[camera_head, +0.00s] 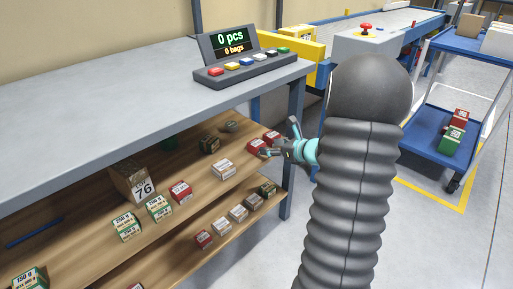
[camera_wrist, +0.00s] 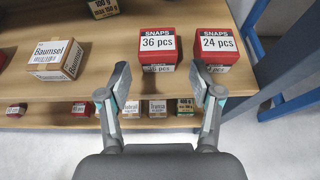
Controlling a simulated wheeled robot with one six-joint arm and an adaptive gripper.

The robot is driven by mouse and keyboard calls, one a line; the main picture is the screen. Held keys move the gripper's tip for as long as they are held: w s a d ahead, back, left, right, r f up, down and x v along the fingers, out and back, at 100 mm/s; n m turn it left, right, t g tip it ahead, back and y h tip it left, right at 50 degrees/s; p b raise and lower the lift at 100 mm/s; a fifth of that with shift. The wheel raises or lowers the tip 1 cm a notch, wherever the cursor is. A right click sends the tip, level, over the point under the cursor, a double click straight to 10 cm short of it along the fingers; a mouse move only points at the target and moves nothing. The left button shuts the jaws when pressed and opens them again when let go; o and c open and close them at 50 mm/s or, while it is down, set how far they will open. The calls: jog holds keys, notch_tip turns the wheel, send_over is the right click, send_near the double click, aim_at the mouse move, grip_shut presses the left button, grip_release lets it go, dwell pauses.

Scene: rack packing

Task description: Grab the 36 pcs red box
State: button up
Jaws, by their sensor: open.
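The red 36 pcs box (camera_wrist: 158,43), labelled SNAPS, stands on the wooden shelf near its front edge. In the head view it is the left one of two red boxes (camera_head: 256,146) at the shelf's right end. My gripper (camera_wrist: 160,78) is open and empty in front of the box. In the wrist view its fingertips lie to the left and right of the box's front. The right fingertip is near the gap beside the red 24 pcs box (camera_wrist: 215,46). In the head view my gripper (camera_head: 279,138) reaches the shelf from the right.
A white and brown Baumsel box (camera_wrist: 56,58) stands to the left. A lower shelf holds several small boxes (camera_head: 238,213). A blue table leg (camera_wrist: 262,45) stands right of the 24 pcs box. The grey tabletop (camera_head: 110,95) lies above the shelves.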

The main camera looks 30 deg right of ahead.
aim_at(256, 142)
jog(key=shift+a+r+x, duration=0.1)
jog(key=shift+r+x, duration=0.1)
jog(key=shift+x, duration=1.7)
jog(key=shift+a+r+x, duration=0.1)
jog(key=shift+r+x, duration=0.1)
jog(key=shift+x, duration=1.7)
jog(key=shift+w, duration=0.1)
jog(key=shift+c, duration=0.2)
jog(key=c, duration=0.9)
jog(key=shift+c, duration=0.2)
